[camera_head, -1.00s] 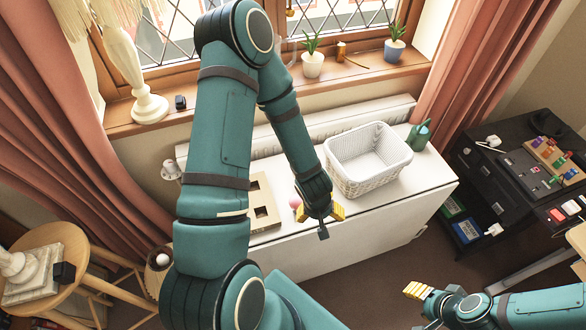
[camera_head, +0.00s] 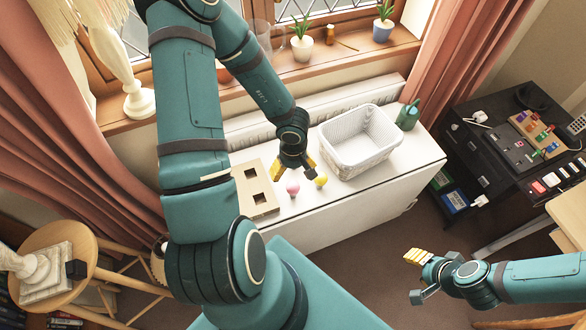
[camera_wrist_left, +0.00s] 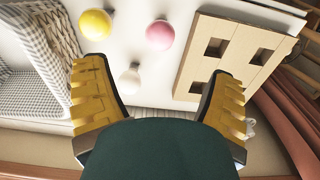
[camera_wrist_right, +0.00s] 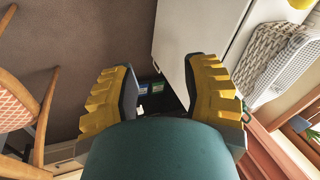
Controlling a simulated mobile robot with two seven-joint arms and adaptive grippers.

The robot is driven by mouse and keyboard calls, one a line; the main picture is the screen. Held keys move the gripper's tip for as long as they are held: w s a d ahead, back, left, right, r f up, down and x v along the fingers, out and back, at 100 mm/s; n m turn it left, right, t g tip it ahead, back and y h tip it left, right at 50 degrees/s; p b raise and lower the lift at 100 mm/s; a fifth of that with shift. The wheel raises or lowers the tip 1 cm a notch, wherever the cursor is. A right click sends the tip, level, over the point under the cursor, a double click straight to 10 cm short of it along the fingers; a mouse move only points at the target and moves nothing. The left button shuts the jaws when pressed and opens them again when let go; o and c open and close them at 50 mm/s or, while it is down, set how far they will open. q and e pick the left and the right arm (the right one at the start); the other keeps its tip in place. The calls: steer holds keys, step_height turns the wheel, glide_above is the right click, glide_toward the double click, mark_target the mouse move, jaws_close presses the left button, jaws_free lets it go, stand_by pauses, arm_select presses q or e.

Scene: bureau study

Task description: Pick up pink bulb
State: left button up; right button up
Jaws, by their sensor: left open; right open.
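The pink bulb (camera_head: 292,188) stands on the white cabinet top near its front edge; it also shows in the left wrist view (camera_wrist_left: 160,35). A yellow bulb (camera_head: 320,181) stands to its right, and a white bulb (camera_wrist_left: 130,81) shows in the left wrist view. My left gripper (camera_head: 293,175) is open and empty above the cabinet, close to the bulbs; in its wrist view the pink bulb lies ahead of the gap between the fingers, apart from them. My right gripper (camera_head: 417,275) is open and empty, low over the floor at the right.
A beige holder with square holes (camera_head: 262,206) lies left of the pink bulb. A white wicker basket (camera_head: 362,158) stands to the right, with a green watering can (camera_head: 408,115) beyond it. A dark cabinet (camera_head: 470,160) stands at the far right.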

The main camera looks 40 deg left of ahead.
mark_target(293, 184)
arm_select(q)
step_height(293, 184, down, 5)
steer(key=b, duration=0.5)
steer(key=shift+r+b, duration=0.2)
steer(key=shift+b, duration=0.15)
steer(key=shift+f+b, duration=1.25)
steer(key=shift+f, duration=1.1)
arm_select(e)
step_height(293, 184, down, 9)
steer(key=s, duration=0.1)
steer(key=shift+s+a+g, duration=0.25)
steer(key=shift+s+g, duration=0.05)
steer(key=shift+f, duration=0.1)
arm_select(q)
steer(key=c, duration=1.2)
steer(key=shift+r, duration=0.1)
steer(key=shift+r+p, duration=1.25)
steer(key=shift+p, duration=0.5)
steer(key=shift+c, duration=0.2)
steer(key=shift+r+p, duration=1.3)
steer(key=shift+p, duration=0.4)
steer(key=shift+r+p, duration=2.35)
steer(key=shift+p, duration=0.6)
arm_select(e)
step_height(293, 184, up, 14)
steer(key=w, duration=0.1)
steer(key=shift+w+d+f, duration=0.2)
steer(key=shift+w+d, duration=0.05)
steer(key=shift+d, duration=0.1)
